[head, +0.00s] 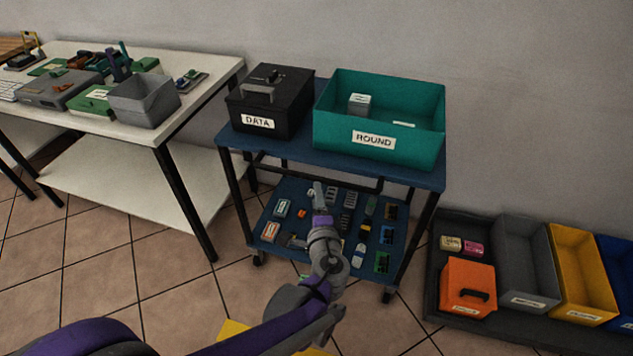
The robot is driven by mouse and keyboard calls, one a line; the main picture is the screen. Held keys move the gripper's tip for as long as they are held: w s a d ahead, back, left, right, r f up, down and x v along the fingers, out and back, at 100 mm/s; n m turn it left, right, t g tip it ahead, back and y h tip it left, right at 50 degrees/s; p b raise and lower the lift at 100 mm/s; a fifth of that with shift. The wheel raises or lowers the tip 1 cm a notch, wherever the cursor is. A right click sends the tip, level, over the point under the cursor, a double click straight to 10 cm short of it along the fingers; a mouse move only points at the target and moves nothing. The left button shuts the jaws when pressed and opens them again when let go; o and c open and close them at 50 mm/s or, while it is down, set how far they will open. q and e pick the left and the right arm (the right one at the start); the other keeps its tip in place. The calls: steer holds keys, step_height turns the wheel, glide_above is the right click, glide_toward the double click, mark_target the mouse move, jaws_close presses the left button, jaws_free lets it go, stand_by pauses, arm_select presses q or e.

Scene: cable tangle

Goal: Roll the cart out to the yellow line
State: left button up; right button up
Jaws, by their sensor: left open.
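The cart (228,142) has a blue top, a blue lower shelf and a black frame on casters. It stands against the grey wall. A black box labelled DATA (290,108) and a teal bin labelled ROUND (420,148) stand on its top. My left gripper (316,190) is open and appears in front of the lower shelf, below the top's front edge. I cannot tell whether it touches the cart. The yellow line (233,331) shows on the floor at the bottom, partly hidden by my left arm. My right gripper is not in view.
Several small parts lie on the lower shelf. A white workbench (135,131) with a grey bin (144,106) stands close at left. A dark tray (437,290) with an orange box (468,277) and several bins lies at right. The tiled floor in front is clear.

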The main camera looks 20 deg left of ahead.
mark_target(314, 178)
arm_select(q)
steer(key=b+x, duration=0.1)
steer(key=x, duration=0.8)
steer(key=shift+f+b, duration=0.1)
steer(key=shift+b, duration=0.2)
steer(key=shift+s, duration=0.1)
jaws_close()
stand_by(0.8)
